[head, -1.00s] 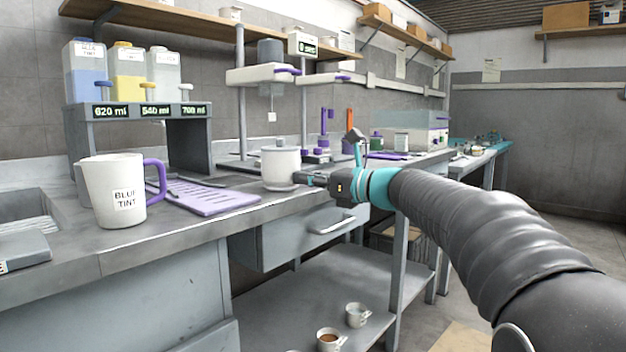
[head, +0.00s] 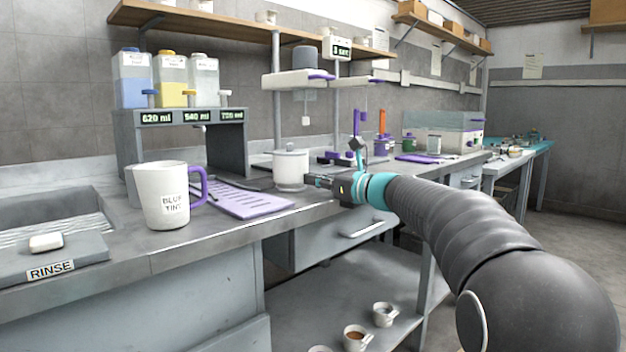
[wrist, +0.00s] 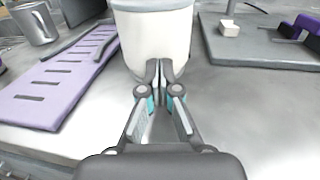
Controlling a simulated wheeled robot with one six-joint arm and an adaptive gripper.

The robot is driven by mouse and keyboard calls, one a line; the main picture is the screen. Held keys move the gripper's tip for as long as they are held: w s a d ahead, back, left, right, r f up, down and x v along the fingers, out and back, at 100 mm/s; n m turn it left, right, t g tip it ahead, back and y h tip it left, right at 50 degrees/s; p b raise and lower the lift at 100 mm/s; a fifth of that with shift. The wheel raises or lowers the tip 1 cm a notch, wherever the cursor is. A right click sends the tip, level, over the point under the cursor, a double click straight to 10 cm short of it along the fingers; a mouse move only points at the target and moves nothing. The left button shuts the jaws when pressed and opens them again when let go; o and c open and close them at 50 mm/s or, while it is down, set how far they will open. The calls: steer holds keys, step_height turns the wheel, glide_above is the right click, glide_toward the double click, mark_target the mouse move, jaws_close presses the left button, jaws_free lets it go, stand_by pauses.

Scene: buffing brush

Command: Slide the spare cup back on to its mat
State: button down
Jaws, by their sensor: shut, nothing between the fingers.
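The spare cup, a white lidded cup (head: 290,172), stands upright on the grey bench, right of the purple slotted tray. In the wrist view the cup (wrist: 153,38) fills the top middle, its upper part cut off by the frame. My gripper (head: 312,180) is shut and empty, low at the cup's right side in the head view. In the wrist view its fingertips (wrist: 159,70) are against or very close to the cup's wall; contact cannot be told for sure. No separate mat can be made out under the cup now.
The purple slotted tray (head: 245,199) lies left of the cup, with a large white mug (head: 165,196) labelled BLUE TINT beyond its left end. A dispenser stand (head: 180,118) and a metal stand (head: 278,110) rise behind.

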steer(key=shift+a, duration=0.1)
steer(key=v, duration=1.4)
glide_toward(282, 166)
steer(key=shift+m+t+h, duration=0.3)
steer(key=w, duration=0.3)
steer(key=w+f, duration=0.1)
steer(key=w, duration=0.1)
steer(key=shift+w+a+f+b, duration=0.1)
steer(key=shift+w+a+b, duration=0.2)
steer(key=shift+a, duration=0.1)
steer(key=p+x, duration=0.4)
steer(key=x, duration=0.6)
steer(key=shift+a, duration=0.1)
steer(key=shift+w, duration=0.15)
